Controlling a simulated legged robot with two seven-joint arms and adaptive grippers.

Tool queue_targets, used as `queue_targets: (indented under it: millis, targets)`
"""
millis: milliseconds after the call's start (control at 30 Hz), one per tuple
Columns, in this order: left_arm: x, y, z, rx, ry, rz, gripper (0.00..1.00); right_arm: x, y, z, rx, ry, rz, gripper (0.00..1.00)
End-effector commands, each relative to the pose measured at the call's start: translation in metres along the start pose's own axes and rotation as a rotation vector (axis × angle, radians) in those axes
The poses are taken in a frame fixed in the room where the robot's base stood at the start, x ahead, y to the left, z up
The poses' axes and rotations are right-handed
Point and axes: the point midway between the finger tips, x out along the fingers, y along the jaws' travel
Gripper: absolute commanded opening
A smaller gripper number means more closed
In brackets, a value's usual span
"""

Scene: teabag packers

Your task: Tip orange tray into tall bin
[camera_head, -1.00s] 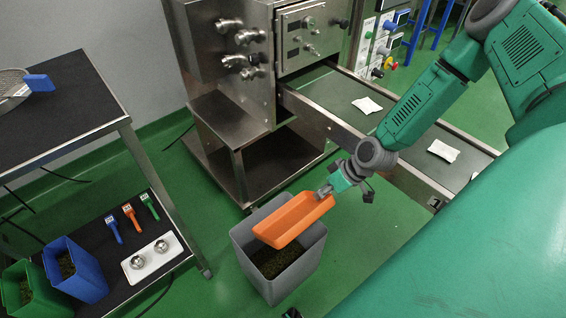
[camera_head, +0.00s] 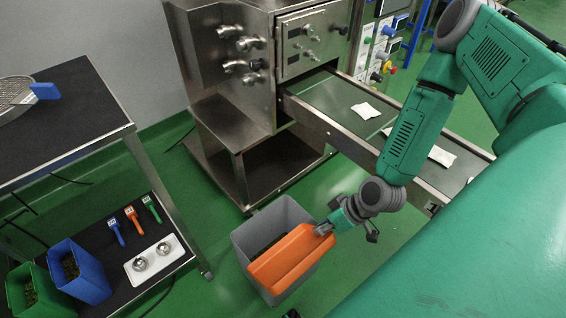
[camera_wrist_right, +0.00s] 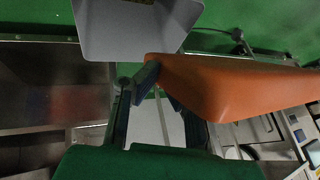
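The orange tray (camera_head: 285,262) is tilted steeply over the tall grey bin (camera_head: 256,229) on the floor, its outer side facing the head camera. My right gripper (camera_head: 325,229) is shut on the tray's end at its right side. In the right wrist view the tray (camera_wrist_right: 235,88) sticks out from between the fingers (camera_wrist_right: 150,84), and the bin (camera_wrist_right: 135,30) lies beyond. The tray's inside is hidden. The bin's contents are mostly hidden behind the tray.
A conveyor (camera_head: 335,103) with white packets runs from the steel machine (camera_head: 262,50) behind my right arm. At left, a shelf unit holds a blue bin (camera_head: 80,278), a green bin (camera_head: 35,292), scoops and a white tray (camera_head: 172,262). Green floor surrounds the grey bin.

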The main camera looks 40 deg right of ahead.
Motion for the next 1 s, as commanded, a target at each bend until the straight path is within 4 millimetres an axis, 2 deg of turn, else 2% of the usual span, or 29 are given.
queue_targets:
  millis: [800,1000]
  targets:
    - [-0.001,0.0,0.0,0.0,0.0,0.0,0.0,-0.009,-0.078,0.063,0.0,-0.004,-0.004,0.0]
    - [0.0,0.0,0.0,0.0,0.0,0.0,0.0,-0.011,-0.092,0.073,0.0,-0.002,-0.002,0.0]
